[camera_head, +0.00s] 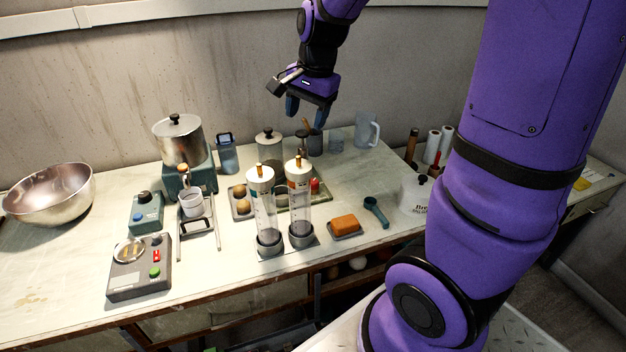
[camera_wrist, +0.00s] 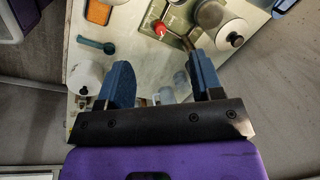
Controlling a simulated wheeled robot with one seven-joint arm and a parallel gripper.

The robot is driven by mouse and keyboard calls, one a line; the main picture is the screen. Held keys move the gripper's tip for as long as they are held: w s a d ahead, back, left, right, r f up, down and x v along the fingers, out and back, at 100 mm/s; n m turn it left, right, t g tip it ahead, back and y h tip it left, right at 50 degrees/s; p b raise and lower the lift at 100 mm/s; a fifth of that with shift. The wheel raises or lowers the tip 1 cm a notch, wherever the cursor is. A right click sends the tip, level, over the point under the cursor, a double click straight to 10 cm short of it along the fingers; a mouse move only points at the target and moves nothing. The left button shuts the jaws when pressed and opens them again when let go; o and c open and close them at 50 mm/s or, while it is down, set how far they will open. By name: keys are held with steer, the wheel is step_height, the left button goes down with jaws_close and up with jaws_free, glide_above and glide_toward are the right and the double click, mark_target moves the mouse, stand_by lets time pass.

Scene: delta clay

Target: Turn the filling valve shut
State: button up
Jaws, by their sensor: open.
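My gripper (camera_head: 306,116) is open and empty, high above the back of the bench; its two blue fingers point down. In the wrist view the open fingers (camera_wrist: 163,82) have nothing between them that they touch. A red knob (camera_head: 315,185) sits on a green plate (camera_head: 296,206) behind two clear cylinders; the knob also shows in the wrist view (camera_wrist: 160,28), beyond the fingertips. A metal tank (camera_head: 180,141) has a small tap (camera_head: 184,170) above a white cup (camera_head: 192,204). I cannot tell which of these is the filling valve.
Two clear cylinders (camera_head: 263,212) stand upright in front of the green plate. A lidded pot (camera_head: 269,148) and a clear jug (camera_head: 367,130) stand behind. An orange block (camera_head: 345,224), teal scoop (camera_head: 376,211) and white jar (camera_head: 414,196) are at right.

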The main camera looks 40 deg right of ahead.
mark_target(313, 181)
steer(key=w+d+f+m+g+h, duration=0.1)
steer(key=w+d+f+m, duration=0.3)
steer(key=f, duration=0.3)
steer(key=w+d+f+m+g, duration=0.1)
steer(key=w+d+f+m, duration=0.25)
steer(key=f, duration=0.45)
steer(key=shift+m, duration=0.35)
steer(key=f, duration=1)
steer(key=shift+a+f, duration=0.2)
steer(key=c, duration=0.9)
